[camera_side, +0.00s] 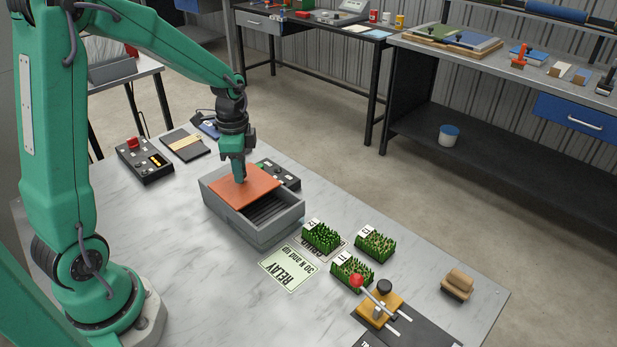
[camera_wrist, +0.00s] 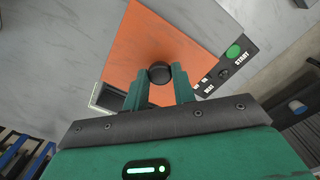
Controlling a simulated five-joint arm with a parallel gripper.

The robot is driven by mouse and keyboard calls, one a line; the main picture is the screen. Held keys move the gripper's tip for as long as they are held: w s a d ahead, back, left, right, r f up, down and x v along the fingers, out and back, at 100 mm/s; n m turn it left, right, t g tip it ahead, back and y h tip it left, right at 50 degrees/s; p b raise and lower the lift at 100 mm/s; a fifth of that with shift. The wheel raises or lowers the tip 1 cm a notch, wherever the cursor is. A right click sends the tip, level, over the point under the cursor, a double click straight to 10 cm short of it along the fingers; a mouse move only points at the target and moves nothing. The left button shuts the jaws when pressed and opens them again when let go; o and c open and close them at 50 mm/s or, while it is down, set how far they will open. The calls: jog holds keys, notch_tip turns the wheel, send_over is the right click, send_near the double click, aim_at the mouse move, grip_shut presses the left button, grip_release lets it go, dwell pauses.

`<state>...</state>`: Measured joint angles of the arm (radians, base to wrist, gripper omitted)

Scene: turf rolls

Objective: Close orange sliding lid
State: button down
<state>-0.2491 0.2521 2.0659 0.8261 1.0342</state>
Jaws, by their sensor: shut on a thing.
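The orange sliding lid (camera_side: 246,190) lies on top of the grey box (camera_side: 262,226) in the side view. It covers the back left part of the opening, and the front right part (camera_side: 275,208) is open, showing dark slats inside. In the wrist view the orange lid (camera_wrist: 165,40) fills the upper middle. My gripper (camera_side: 239,178) is down at the lid. In the wrist view its two green fingers (camera_wrist: 160,88) are shut on a round black knob (camera_wrist: 160,72) on the lid. The knob is hidden by the fingers in the side view.
Several turf blocks (camera_side: 375,245) and a RELAY card (camera_side: 288,268) lie right of the box. A red-knobbed lever (camera_side: 378,305) and a brown brush (camera_side: 457,284) are farther right. A control panel (camera_side: 280,174) stands close behind the box. Another (camera_side: 145,161) is at left.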

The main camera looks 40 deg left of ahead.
jog(key=d, duration=0.8)
jog(key=shift+w+r, duration=0.1)
jog(key=c, duration=1.1)
grip_release()
jog(key=shift+c, duration=0.2)
jog(key=shift+a+r, duration=0.1)
notch_tip(320, 180, up, 8)
jog(key=shift+f, duration=0.25)
